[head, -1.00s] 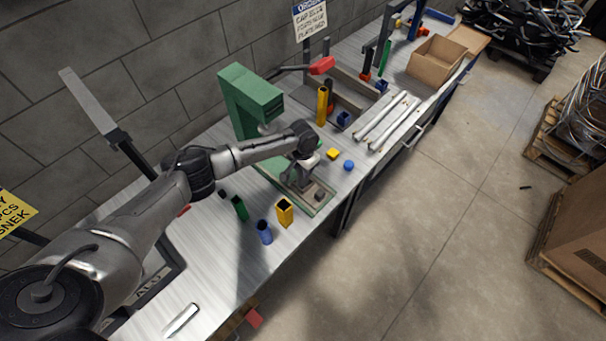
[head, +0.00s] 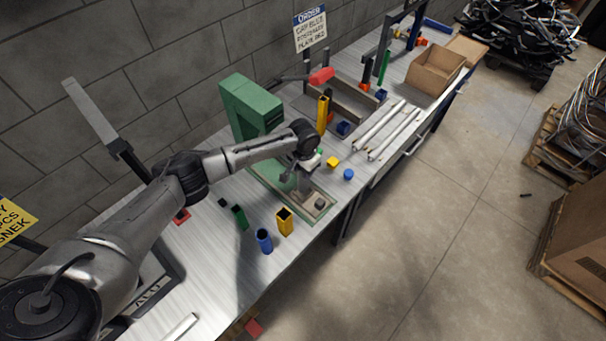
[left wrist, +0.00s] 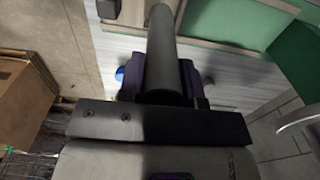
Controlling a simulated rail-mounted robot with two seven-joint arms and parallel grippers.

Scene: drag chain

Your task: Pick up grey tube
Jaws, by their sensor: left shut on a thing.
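My left gripper (head: 304,170) is above the base plate of the green press (head: 249,110). In the left wrist view the gripper (left wrist: 166,88) is shut on the grey tube (left wrist: 162,50), a smooth, dark grey cylinder that sticks out beyond the fingers. In the head view the wrist and fingers largely hide the tube, and I cannot tell whether its lower end touches anything. My right gripper is not in view.
A yellow square tube (head: 285,221), a blue tube (head: 264,240) and a green tube (head: 240,217) stand before the press. A yellow cap (head: 333,162) and a blue cap (head: 348,174) lie to the right. Two long rails (head: 393,130) lie beyond.

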